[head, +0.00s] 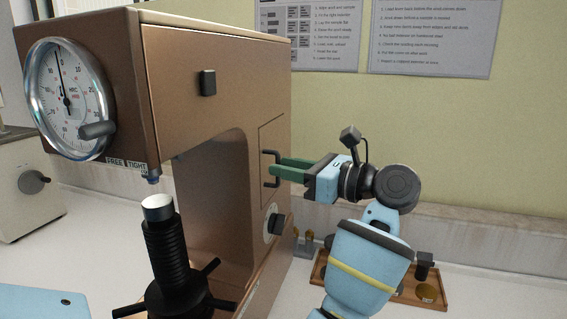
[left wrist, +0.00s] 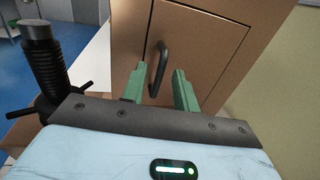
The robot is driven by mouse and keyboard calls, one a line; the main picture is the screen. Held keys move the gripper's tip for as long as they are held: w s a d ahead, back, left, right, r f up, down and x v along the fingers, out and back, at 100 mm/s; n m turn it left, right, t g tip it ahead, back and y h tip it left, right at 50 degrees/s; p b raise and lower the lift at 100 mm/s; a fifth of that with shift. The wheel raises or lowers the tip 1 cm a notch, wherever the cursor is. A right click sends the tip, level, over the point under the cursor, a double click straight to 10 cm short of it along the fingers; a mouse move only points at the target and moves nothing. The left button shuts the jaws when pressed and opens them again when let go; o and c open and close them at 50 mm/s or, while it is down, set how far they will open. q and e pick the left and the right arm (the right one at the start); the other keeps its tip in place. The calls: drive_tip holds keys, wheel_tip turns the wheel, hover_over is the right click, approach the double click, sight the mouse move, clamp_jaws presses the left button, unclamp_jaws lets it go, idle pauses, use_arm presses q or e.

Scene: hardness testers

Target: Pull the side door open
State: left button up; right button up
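The side door (head: 273,136) is a brown panel in the side of the brown hardness tester (head: 220,45). It looks closed, flush with the body. Its dark bar handle (head: 266,180) stands out from the panel. In the left wrist view the handle (left wrist: 158,66) rises between the green fingers of my left gripper (left wrist: 158,88), with a gap to each. The gripper (head: 274,166) is open, with its fingertips at the handle in the head view. The door also fills the middle of the left wrist view (left wrist: 205,42). My right gripper is not in view.
The tester has a dial gauge (head: 68,95), a threaded screw with anvil (head: 165,240) and a dark side knob (head: 278,224) below the door. A wooden tray (head: 408,293) with small items lies at right. Another machine (head: 25,180) stands at left. The yellow wall is behind.

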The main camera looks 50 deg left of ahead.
use_arm(q)
drive_tip(key=shift+s+a, duration=0.15)
drive_tip(key=shift+a, duration=0.35)
clamp_jaws()
